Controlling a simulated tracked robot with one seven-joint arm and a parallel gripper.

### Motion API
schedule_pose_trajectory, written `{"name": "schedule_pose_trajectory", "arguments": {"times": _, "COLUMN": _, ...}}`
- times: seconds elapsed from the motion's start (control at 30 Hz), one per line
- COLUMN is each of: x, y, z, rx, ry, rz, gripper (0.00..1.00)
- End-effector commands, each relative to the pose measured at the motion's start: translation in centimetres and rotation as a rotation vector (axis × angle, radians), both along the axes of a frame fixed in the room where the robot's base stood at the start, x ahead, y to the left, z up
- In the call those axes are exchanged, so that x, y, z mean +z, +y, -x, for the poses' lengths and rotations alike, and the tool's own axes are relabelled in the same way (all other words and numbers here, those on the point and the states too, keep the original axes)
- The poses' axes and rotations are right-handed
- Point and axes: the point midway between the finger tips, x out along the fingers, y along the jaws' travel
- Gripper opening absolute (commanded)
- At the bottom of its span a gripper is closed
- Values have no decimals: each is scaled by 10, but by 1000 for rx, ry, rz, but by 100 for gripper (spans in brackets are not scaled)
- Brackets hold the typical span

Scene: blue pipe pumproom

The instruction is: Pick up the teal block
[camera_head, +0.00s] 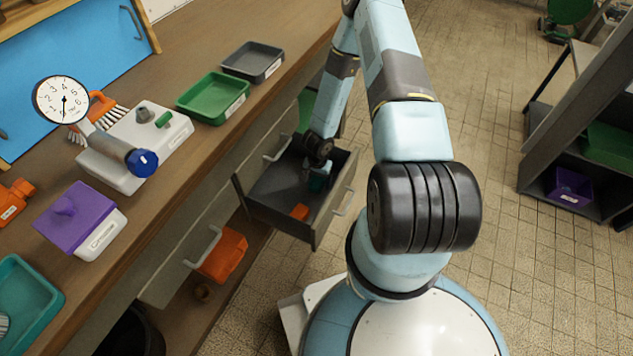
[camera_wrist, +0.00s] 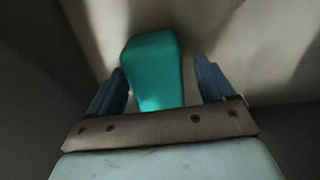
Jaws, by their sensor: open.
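The teal block (camera_wrist: 152,68) stands between the two blue fingers of my gripper (camera_wrist: 165,82) in the wrist view. A narrow gap shows between the block and the right finger; the left finger is very close to the block, and I cannot tell if they touch. In the head view my gripper (camera_head: 318,178) reaches down into an open grey drawer (camera_head: 268,200). The block is mostly hidden there by my gripper; only a small teal patch shows.
An orange object (camera_head: 299,212) lies in the drawer's front corner. The drawer walls stand close around my gripper. On the counter above are a green tray (camera_head: 213,97), a grey tray (camera_head: 253,61) and a gauge (camera_head: 62,99). Open floor lies to the right, before a dark shelf (camera_head: 590,130).

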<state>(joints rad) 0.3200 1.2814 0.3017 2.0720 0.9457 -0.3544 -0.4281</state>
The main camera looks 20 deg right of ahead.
Motion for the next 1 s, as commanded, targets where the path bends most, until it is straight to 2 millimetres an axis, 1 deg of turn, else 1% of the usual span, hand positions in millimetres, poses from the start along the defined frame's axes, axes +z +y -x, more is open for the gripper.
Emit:
{"name": "schedule_pose_trajectory", "arguments": {"times": 0.07, "x": 0, "y": 0, "z": 0, "rx": 0, "ry": 0, "rz": 0, "gripper": 82}}
{"name": "schedule_pose_trajectory", "arguments": {"times": 0.7, "x": 0, "y": -1, "z": 0, "rx": -2, "ry": 0, "rz": 0, "gripper": 21}}
{"name": "schedule_pose_trajectory", "arguments": {"times": 1.0, "x": 3, "y": -2, "z": 0, "rx": -2, "ry": -1, "rz": 1, "gripper": 20}}
